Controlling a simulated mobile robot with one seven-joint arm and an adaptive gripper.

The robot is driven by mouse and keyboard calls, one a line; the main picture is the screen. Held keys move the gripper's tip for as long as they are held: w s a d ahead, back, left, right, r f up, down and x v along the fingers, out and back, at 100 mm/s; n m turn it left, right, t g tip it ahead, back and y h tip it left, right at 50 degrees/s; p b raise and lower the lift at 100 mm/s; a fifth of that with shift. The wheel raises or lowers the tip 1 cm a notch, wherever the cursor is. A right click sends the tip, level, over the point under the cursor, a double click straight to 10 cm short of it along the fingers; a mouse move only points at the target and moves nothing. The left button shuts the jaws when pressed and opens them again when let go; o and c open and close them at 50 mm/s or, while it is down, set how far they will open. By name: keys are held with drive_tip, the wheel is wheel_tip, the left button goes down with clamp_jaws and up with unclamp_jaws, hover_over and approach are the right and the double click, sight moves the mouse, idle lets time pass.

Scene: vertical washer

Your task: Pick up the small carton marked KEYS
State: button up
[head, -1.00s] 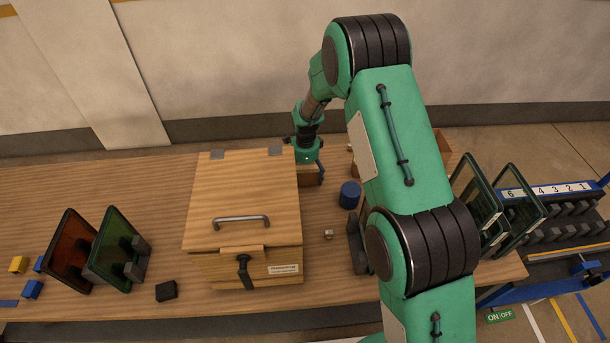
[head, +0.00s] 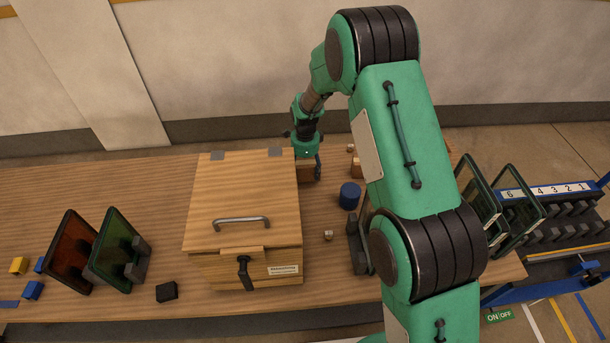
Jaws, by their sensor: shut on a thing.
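My gripper (head: 308,170) is at the back of the wooden table (head: 60,190), just right of the large wooden box. It points down and is shut on a small brown carton (head: 307,171), partly hidden by the fingers and the box. No marking on this carton can be read from here. Another small brown block (head: 355,164) stands to its right, partly behind my arm, and its marking is not readable either.
The lidded wooden box (head: 232,190) stands close left of my gripper. A blue cylinder (head: 349,195) and a small pale cube (head: 328,235) are in front. Tinted panels (head: 112,250) stand at left, clear panels (head: 515,205) at right. The back left of the table is clear.

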sight(306, 165)
wheel_tip(306, 165, up, 7)
drive_tip(key=shift+f+p, duration=0.2)
drive_tip(key=shift+p, duration=0.15)
drive_tip(key=shift+d, duration=0.15)
idle(0.4)
